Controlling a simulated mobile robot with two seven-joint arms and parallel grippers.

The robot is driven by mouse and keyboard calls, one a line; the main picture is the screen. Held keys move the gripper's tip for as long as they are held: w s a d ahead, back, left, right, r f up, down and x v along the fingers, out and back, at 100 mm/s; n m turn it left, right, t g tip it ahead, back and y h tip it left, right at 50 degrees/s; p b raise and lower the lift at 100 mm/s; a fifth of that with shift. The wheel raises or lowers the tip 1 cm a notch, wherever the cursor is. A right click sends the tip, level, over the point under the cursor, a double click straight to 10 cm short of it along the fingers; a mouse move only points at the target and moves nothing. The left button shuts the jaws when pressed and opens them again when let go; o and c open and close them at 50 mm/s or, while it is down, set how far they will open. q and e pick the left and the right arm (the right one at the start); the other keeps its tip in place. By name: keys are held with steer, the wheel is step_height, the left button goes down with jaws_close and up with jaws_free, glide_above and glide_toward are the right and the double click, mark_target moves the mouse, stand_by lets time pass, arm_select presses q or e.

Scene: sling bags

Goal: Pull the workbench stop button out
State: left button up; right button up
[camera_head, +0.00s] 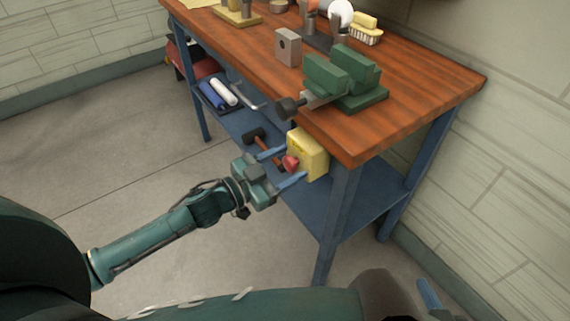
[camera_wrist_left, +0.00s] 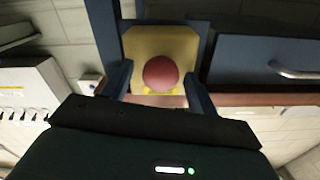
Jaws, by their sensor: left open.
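The stop button is a red knob (camera_head: 290,163) on a yellow box (camera_head: 313,152) fixed to the workbench's front edge by the near leg. In the left wrist view the red knob (camera_wrist_left: 161,74) stands in front of the yellow box (camera_wrist_left: 143,44). My left gripper (camera_head: 292,165) is open, with its blue fingers on either side of the knob. Whether they touch it I cannot tell. My right gripper (camera_head: 428,293) shows only as a blue finger at the bottom right; the rest is hidden.
The wooden workbench (camera_head: 430,90) carries a green vise (camera_head: 345,80), whose dark handle (camera_head: 290,107) juts out above the yellow box. A hammer (camera_head: 262,143) lies on the blue lower shelf (camera_head: 372,190). The floor to the left is clear.

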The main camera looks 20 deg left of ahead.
arm_select(q)
steer(key=shift+c, duration=0.5)
jaws_close()
steer(key=shift+s+a+p, duration=0.25)
steer(key=shift+s+p, duration=0.2)
steer(key=shift+p, duration=0.05)
steer(key=shift+s+a+r, duration=0.1)
steer(key=shift+s+a, duration=0.15)
steer(key=shift+s, duration=0.05)
steer(key=shift+o, duration=0.5)
jaws_free()
arm_select(e)
steer(key=shift+w+a+f+g, duration=0.1)
steer(key=shift+w+a+g, duration=0.05)
steer(key=shift+a+g, duration=0.15)
arm_select(q)
steer(key=shift+s+a, duration=0.1)
